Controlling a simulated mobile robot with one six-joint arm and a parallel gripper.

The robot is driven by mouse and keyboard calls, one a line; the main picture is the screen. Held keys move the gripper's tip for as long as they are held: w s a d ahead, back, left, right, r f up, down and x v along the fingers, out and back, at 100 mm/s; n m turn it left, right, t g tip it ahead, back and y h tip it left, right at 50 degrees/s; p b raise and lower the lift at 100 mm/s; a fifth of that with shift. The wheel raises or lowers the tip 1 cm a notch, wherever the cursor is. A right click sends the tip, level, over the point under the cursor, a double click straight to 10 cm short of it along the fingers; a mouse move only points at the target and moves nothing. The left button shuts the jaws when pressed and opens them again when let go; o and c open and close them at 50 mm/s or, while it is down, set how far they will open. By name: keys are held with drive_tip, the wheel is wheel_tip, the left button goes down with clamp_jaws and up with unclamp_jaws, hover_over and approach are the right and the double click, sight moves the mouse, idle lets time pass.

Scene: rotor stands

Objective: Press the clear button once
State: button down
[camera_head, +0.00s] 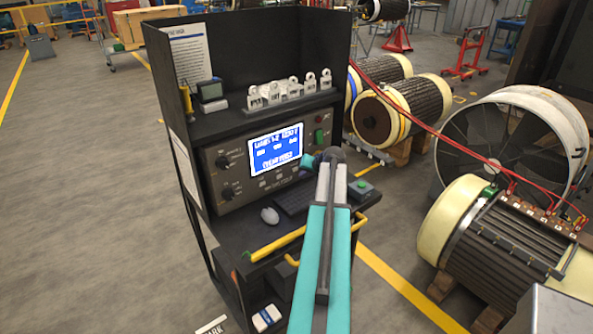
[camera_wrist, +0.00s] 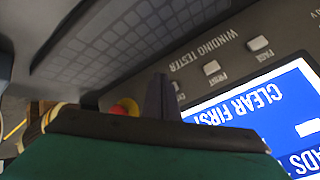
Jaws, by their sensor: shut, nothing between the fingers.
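The winding tester panel (camera_head: 225,160) has a lit blue screen (camera_head: 276,148) with white text. In the wrist view the screen (camera_wrist: 262,105) appears upside down and reads "CLEAR FIRST". Light buttons sit in a row beside it: the page button (camera_wrist: 257,43), the print button (camera_wrist: 211,67) and a third, partly hidden button (camera_wrist: 181,97). No clear label is readable. My gripper (camera_head: 308,163) is at the panel's lower right; its tips are hard to make out there. In the wrist view its dark fingers (camera_wrist: 158,90) are shut and empty, close beside the third button; contact cannot be told.
A keyboard (camera_head: 295,198) and mouse (camera_head: 270,215) lie on the shelf below the panel. A green-button box (camera_head: 361,187) stands at right. A yellow handrail (camera_head: 275,245) runs along the front. A red and yellow knob (camera_wrist: 125,107) shows near my fingers. Floor at left is clear.

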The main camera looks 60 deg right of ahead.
drive_tip(key=shift+w+d, duration=0.2)
drive_tip(key=shift+w, duration=0.4)
drive_tip(key=shift+w, duration=0.15)
idle(1.7)
drive_tip(key=shift+w+d+b, duration=0.15)
drive_tip(key=shift+w+b, duration=0.1)
drive_tip(key=shift+b, duration=0.05)
drive_tip(key=shift+w+d, duration=0.1)
drive_tip(key=shift+w, duration=0.25)
idle(0.9)
drive_tip(key=shift+s, duration=0.1)
idle(0.3)
drive_tip(key=shift+s+a+b, duration=0.25)
drive_tip(key=shift+s+b, duration=0.2)
drive_tip(key=shift+s, duration=0.2)
drive_tip(key=shift+s+a+b, duration=0.2)
drive_tip(key=shift+s+a, duration=0.05)
drive_tip(key=shift+s, duration=0.55)
drive_tip(key=shift+s+a+b, duration=0.25)
drive_tip(key=shift+s+a, duration=0.05)
drive_tip(key=shift+s, duration=0.5)
drive_tip(key=shift+s+a+b, duration=0.2)
drive_tip(key=shift+s+a, duration=0.05)
drive_tip(key=shift+s, duration=0.55)
